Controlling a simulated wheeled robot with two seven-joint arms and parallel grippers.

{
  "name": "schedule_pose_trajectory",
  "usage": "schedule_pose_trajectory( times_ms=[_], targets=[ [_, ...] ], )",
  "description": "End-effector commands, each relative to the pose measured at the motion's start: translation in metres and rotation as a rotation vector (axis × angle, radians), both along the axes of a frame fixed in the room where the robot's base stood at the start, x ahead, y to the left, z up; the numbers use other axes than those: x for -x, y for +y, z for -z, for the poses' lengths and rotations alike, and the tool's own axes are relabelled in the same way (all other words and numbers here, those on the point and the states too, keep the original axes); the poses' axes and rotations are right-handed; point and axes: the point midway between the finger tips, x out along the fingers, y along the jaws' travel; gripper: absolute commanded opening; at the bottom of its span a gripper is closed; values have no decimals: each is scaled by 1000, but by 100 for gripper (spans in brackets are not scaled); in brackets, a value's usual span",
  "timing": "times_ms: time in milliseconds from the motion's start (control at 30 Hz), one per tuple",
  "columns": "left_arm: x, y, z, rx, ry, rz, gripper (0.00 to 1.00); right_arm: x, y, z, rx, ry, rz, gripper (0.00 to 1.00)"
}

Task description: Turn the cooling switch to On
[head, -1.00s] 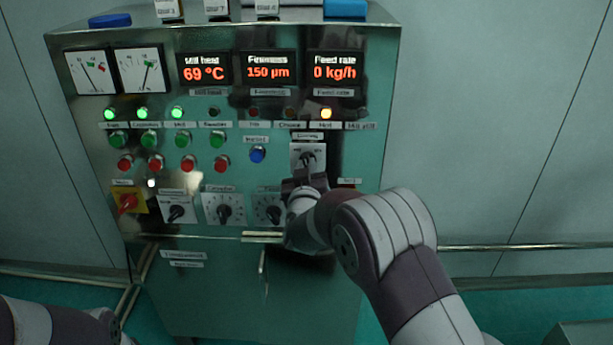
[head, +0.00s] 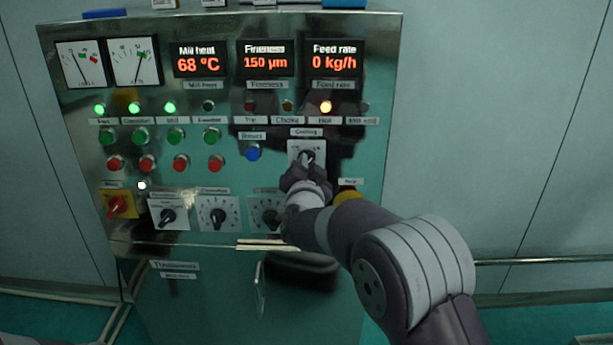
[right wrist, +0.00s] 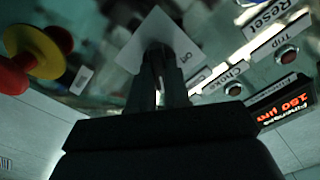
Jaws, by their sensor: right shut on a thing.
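The cooling switch is a dark knob on a white square plate (head: 295,148), under a label reading Cooling, right of centre on the control panel. My right gripper (head: 306,165) reaches it from below, with its fingertips closed on the knob (head: 308,154). In the right wrist view, the fingers (right wrist: 160,62) meet the knob in front of the white plate (right wrist: 137,46), which appears tilted there. The fingers cover most of the knob, so I cannot tell its exact setting. My left gripper is out of view.
A red-and-yellow button (right wrist: 33,55) sits close by; its yellow part shows beside my arm (head: 347,192). A blue button (head: 253,153) is left of the switch. Rotary knobs (head: 217,216) line the lower panel. A door handle (head: 260,290) sticks out below.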

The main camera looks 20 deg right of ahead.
Motion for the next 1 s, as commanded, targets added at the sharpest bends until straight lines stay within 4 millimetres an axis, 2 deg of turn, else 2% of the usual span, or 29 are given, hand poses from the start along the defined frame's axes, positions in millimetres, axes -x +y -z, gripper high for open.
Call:
schedule_pose_trajectory(
  times_ms=[33, 300, 867, 900, 967, 1000],
  targets=[
    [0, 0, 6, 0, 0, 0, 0, 0, 0, 3, -25, -8, 1, 0],
    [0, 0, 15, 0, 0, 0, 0, 0, -1, 1, -120, -35, 1, 0],
    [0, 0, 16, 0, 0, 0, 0, 0, -1, 0, -151, -44, 1, 0],
    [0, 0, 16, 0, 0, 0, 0, 0, -1, -1, -150, -44, 1, 20],
    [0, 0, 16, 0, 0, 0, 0, 0, -1, 0, -150, -44, 1, 40],
    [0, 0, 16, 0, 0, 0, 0, 0, -1, 0, -150, -44, 1, 43]
  ],
)
